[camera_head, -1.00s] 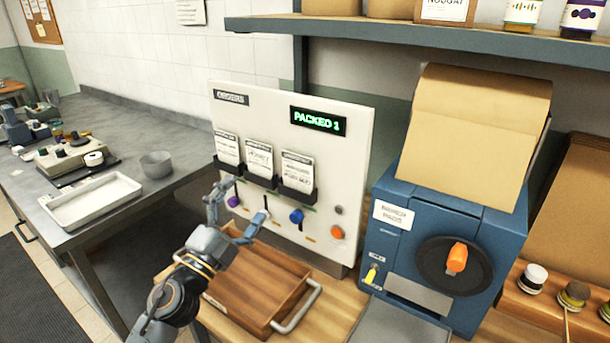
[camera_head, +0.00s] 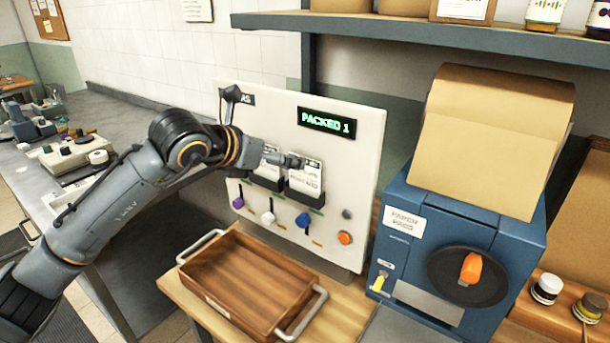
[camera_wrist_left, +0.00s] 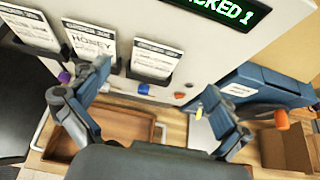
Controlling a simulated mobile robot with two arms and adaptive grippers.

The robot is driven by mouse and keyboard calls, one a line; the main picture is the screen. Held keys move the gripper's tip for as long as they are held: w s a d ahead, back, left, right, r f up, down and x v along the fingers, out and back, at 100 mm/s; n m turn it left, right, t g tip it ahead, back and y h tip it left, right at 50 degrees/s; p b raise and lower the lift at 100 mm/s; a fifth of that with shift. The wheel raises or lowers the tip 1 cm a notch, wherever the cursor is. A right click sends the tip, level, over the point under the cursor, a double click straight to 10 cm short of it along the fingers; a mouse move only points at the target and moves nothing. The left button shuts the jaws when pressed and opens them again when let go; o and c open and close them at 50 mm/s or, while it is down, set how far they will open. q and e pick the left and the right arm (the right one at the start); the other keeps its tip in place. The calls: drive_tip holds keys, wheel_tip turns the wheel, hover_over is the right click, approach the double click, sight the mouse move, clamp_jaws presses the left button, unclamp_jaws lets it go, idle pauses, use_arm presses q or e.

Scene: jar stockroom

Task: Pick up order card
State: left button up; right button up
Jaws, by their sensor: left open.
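White order cards stand in dark pockets on the upright white order board (camera_head: 350,150). In the head view the right card (camera_head: 306,177) shows, the middle card (camera_head: 269,166) is partly covered, and the left one is hidden behind my arm. In the left wrist view all three show: the left card (camera_wrist_left: 28,28), the middle card (camera_wrist_left: 94,40) reading "HONEY", and the right card (camera_wrist_left: 152,61). My left gripper (camera_head: 263,127) is open and empty in front of the board. In the wrist view (camera_wrist_left: 158,92) one finger overlaps the middle card; contact cannot be told. My right gripper is not in view.
A wooden tray (camera_head: 213,305) with metal handles sits below the board. Coloured knobs, such as the orange one (camera_head: 345,238), line the board's lower part. A blue paper machine (camera_head: 410,245) stands to the right. A shelf (camera_head: 400,28) runs above.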

sight(304, 179)
use_arm(q)
drive_tip(key=p+x, duration=0.4)
drive_tip(key=x, duration=0.6)
drive_tip(key=shift+a, duration=0.15)
drive_tip(key=shift+r, duration=0.1)
drive_tip(key=c, duration=0.7)
